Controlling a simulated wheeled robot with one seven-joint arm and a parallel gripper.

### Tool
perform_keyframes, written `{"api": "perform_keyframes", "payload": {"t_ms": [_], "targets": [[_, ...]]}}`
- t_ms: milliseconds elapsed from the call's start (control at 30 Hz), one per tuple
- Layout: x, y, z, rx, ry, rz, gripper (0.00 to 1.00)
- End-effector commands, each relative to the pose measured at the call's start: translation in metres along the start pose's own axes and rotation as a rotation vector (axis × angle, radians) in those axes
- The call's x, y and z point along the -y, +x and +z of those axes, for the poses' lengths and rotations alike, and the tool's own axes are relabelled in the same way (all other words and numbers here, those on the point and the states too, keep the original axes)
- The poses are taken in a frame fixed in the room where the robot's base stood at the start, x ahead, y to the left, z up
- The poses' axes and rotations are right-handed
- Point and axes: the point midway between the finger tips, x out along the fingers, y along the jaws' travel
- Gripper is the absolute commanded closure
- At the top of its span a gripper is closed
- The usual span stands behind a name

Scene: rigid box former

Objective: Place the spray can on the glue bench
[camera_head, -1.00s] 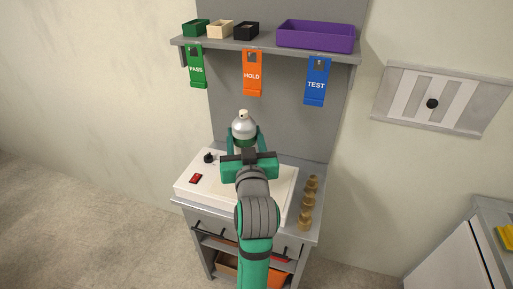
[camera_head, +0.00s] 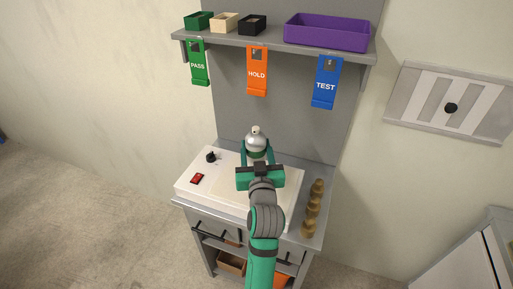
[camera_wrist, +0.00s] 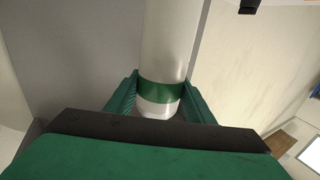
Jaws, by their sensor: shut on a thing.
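The spray can (camera_head: 257,141) has a silver dome and a pale nozzle on top. My gripper (camera_head: 258,158) is shut on it and holds it above the white box former on the bench. In the wrist view the can (camera_wrist: 170,45) is a white cylinder with a green band, between the two green fingers of my gripper (camera_wrist: 160,97). The bench (camera_head: 318,173) is grey, with a back panel and a shelf. My arm hides part of the bench and the can's lower end in the head view. I cannot tell how far the can is above the surface below.
The white box former (camera_head: 205,180) has a red switch (camera_head: 197,178) and a black knob (camera_head: 211,156). Several brass-coloured pieces (camera_head: 313,208) stand along the bench's right edge. Above, the shelf (camera_head: 275,46) holds small boxes and a purple tray (camera_head: 327,34), with PASS, HOLD and TEST tags hanging.

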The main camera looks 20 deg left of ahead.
Motion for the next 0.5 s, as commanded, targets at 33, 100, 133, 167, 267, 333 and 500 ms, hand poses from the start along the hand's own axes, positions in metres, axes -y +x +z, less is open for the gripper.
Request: {"api": "perform_keyframes", "payload": {"t_ms": [33, 100, 133, 167, 267, 333, 500], "targets": [[-0.0009, -0.0002, 0.0012, -0.002, 0.000, 0.002, 1.00], [-0.0014, -0.0002, 0.0014, -0.003, 0.000, 0.003, 1.00], [-0.0015, -0.0002, 0.0012, -0.004, 0.000, 0.003, 1.00], [-0.0016, -0.0002, 0.0010, -0.004, 0.000, 0.003, 1.00], [-0.0017, -0.0003, 0.0010, -0.003, 0.000, 0.003, 1.00], [-0.0018, -0.0003, 0.0021, -0.003, 0.000, 0.003, 1.00], [-0.0018, -0.0001, 0.0047, 0.000, 0.000, 0.003, 0.33]]}}
